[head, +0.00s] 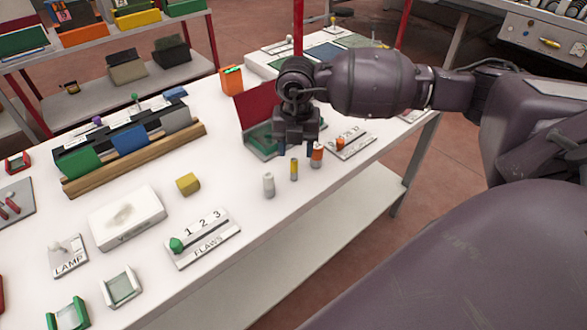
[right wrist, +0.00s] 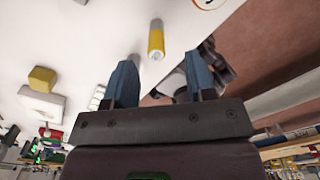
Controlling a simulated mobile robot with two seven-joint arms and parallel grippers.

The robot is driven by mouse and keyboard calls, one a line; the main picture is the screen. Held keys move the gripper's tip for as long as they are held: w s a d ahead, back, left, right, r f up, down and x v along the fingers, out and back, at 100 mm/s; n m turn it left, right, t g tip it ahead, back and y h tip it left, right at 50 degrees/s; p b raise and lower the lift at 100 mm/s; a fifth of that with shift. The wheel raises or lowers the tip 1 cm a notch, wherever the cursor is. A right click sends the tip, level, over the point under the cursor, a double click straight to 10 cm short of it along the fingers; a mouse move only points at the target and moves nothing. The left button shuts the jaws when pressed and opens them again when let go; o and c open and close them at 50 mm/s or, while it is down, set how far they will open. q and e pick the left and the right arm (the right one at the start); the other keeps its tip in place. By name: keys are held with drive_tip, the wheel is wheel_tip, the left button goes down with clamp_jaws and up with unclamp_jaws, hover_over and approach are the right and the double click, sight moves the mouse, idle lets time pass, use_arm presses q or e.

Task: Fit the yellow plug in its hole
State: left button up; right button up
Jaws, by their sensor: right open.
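The yellow plug (head: 294,169) is a small upright cylinder on the white table, between a white plug (head: 268,185) and an orange plug (head: 317,157). It also shows in the right wrist view (right wrist: 156,40), just beyond the fingertips. My right gripper (head: 297,149) is open and empty, its fingers pointing down behind and above the yellow plug, not closed on it. In the right wrist view the two blue fingers (right wrist: 161,78) stand wide apart. A small grey board (head: 352,146) with an orange peg lies to the right; its holes are too small to make out. My left gripper is not in view.
A board marked FLAWS (head: 203,240) with a green peg lies front left of the plugs. A yellow block (head: 188,184) and a white box (head: 127,218) stand further left. A dark red panel (head: 258,108) stands behind my right gripper. The table's front edge is close to the plugs.

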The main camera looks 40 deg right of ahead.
sight(294, 159)
drive_tip(key=f, duration=0.5)
drive_tip(key=shift+w+a+f, duration=0.1)
drive_tip(key=shift+a, duration=0.1)
clamp_jaws()
drive_tip(key=shift+r, duration=0.2)
